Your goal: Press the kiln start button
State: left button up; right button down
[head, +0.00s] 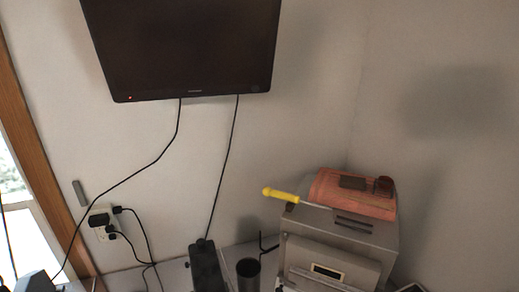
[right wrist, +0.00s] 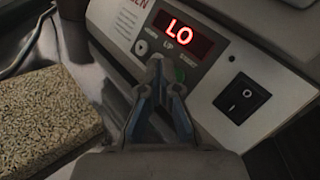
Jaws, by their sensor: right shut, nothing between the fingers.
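The kiln (head: 330,262) is a grey box at the lower right of the head view. The right wrist view shows its pale control panel (right wrist: 222,96) close up, with a red lit display (right wrist: 181,31) reading "LO". Below the display is a row of small buttons with labels too blurred to read fully. A green button (right wrist: 180,74) shows just right of my right gripper's tips. My right gripper (right wrist: 160,70) is shut and empty, its fingertips in front of the button row. I cannot tell whether they touch the panel. My left gripper is in neither view.
A black rocker switch (right wrist: 242,97) is on the panel's right. A speckled block (right wrist: 45,118) lies at left in the wrist view.

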jog(key=s+p, duration=0.1)
jog(key=s+a+r+p, duration=0.1)
jog(key=s, duration=0.1)
jog(key=s+a+r+p, duration=0.1)
jog(key=s, duration=0.1)
jog(key=shift+a+r, duration=0.1)
jog(key=shift+r, duration=0.1)
jog(key=shift+f, duration=0.1)
